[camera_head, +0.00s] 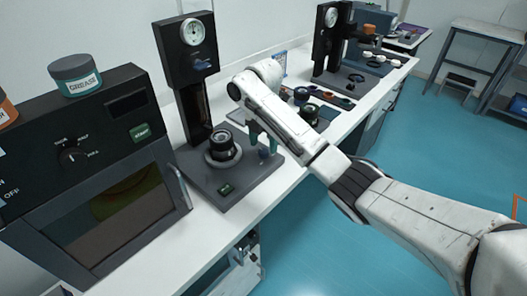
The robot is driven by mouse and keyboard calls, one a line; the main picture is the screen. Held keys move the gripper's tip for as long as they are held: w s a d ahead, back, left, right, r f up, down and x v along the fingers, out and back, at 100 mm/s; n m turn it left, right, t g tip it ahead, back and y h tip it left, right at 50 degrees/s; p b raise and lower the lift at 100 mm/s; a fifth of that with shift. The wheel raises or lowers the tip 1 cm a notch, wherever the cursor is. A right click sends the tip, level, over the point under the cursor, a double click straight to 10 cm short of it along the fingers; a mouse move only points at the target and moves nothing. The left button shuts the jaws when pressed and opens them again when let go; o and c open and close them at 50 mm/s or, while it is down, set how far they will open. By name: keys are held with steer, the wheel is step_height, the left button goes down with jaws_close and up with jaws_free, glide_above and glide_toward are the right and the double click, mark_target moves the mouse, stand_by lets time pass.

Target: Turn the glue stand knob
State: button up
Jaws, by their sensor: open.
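A black stand (183,105) with a round gauge (196,31) stands on the white bench, left of my arm. A dark blue knob (201,64) sticks out from its head below the gauge. A black ringed lens part (222,145) sits on its grey base. A second black stand (327,45) with a gauge is farther back, with an orange part beside it. I cannot tell which is the glue stand. My gripper (262,138) points down with teal fingertips. It is open and empty above the right side of the near base, apart from the knob.
A black oven-like box (90,165) with a dial fills the left, and a grease jar (75,75) stands on it. Several round parts lie on the bench (290,150) behind my arm. Blue floor (420,150) is open at right, with a grey table (487,30) beyond.

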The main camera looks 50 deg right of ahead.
mark_target(264, 154)
steer(key=shift+f, duration=1.4)
steer(key=c, duration=1)
